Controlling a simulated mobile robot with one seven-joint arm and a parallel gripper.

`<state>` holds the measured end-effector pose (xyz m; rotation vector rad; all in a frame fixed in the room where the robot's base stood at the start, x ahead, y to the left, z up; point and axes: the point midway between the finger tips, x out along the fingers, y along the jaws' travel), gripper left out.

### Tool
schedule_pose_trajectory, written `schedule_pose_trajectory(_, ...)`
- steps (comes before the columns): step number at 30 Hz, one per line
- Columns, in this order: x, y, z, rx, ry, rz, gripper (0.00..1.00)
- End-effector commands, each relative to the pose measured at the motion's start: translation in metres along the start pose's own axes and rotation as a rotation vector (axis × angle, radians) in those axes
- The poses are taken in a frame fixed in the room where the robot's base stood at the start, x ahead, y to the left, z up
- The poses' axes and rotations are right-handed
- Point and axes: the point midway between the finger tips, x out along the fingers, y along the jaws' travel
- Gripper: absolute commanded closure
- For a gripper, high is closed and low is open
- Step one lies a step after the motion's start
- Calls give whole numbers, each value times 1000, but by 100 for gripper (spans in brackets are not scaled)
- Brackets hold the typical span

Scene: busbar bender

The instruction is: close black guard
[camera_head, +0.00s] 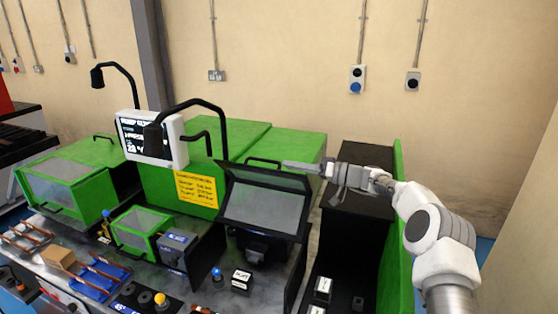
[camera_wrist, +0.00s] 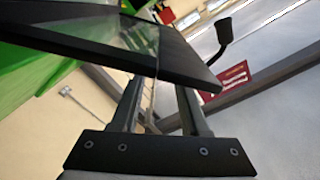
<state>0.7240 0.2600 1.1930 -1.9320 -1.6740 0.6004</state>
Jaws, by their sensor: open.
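The black guard (camera_head: 264,204), a black frame with a clear window, is on the right end of the green machine in the head view. It is tilted, with dark machine parts visible below its lower edge. My gripper (camera_head: 291,165) is behind its upper edge, near the upper right corner, reaching in from the right. In the wrist view the guard (camera_wrist: 165,62) crosses close in front of my gripper (camera_wrist: 160,88) and hides the fingertips. The two fingers are apart, with nothing held between them. I cannot tell whether they touch the guard.
A monitor (camera_head: 152,138) and curved black lamp arms stand left of the guard. A smaller green guard (camera_head: 140,232) and a larger green one (camera_head: 70,183) are further left. Small blocks and a blue tray (camera_head: 100,280) lie on the bench. A black cabinet (camera_head: 352,225) stands at right.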

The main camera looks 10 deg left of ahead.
Motion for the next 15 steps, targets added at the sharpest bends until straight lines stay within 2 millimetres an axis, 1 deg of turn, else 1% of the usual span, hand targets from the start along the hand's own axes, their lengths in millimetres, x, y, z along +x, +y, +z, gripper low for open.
schedule_pose_trajectory(1,11,-2,-1,-1,-2,-2,55)
schedule_pose_trajectory(3,23,-2,0,0,-2,-2,55)
schedule_pose_trajectory(6,36,-1,-1,1,0,-1,55)
schedule_pose_trajectory(10,45,0,0,0,0,0,55)
schedule_pose_trajectory(15,49,0,0,0,0,0,55)
